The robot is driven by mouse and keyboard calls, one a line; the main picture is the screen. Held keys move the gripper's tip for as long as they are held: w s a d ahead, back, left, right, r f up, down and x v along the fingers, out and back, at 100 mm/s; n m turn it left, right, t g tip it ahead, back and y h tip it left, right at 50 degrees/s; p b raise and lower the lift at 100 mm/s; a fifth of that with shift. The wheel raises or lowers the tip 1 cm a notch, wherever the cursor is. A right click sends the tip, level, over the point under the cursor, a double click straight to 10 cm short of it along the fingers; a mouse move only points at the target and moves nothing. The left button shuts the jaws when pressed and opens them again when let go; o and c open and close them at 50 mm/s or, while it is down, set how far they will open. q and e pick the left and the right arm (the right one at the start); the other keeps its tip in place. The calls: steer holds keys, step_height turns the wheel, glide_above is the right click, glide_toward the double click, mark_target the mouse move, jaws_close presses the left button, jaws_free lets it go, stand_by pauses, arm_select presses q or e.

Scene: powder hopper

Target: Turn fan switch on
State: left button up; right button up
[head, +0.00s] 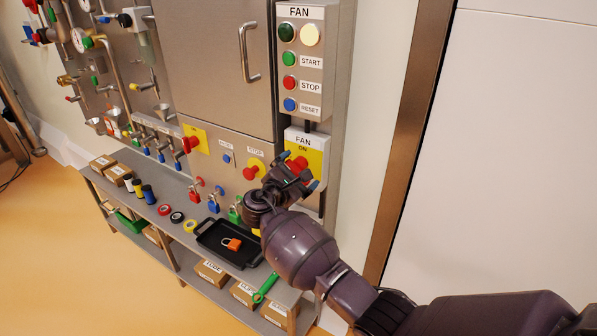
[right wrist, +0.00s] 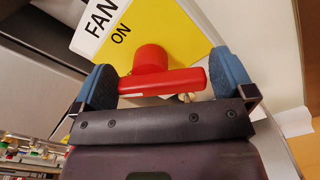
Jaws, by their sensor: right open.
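The fan switch has a red handle (right wrist: 162,80) on a yellow and white plate (right wrist: 150,35) marked FAN and ON. In the head view the fan switch plate (head: 303,141) is on the cabinet's right part, below the button panel, and the red handle (head: 298,163) is partly hidden by my gripper. My right gripper (head: 302,178) is at the switch. In the right wrist view its blue fingertips (right wrist: 164,84) are open, one at each end of the red handle, which lies crosswise between them. I cannot tell whether they touch it. My left gripper is not in view.
Above is the FAN panel (head: 301,62) with START, STOP and RESET buttons. Left of the switch is a red stop knob (head: 251,172). Below, a shelf (head: 180,241) holds a black tray (head: 213,246) with an orange padlock (head: 231,243), tape rolls and boxes. A cabinet handle (head: 246,53) sticks out upper left.

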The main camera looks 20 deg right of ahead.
steer(key=shift+s+a, duration=0.3)
steer(key=shift+a, duration=0.1)
steer(key=v, duration=0.9)
steer(key=shift+s+a+p, duration=0.2)
steer(key=shift+a+p, duration=0.05)
steer(key=shift+p, duration=0.05)
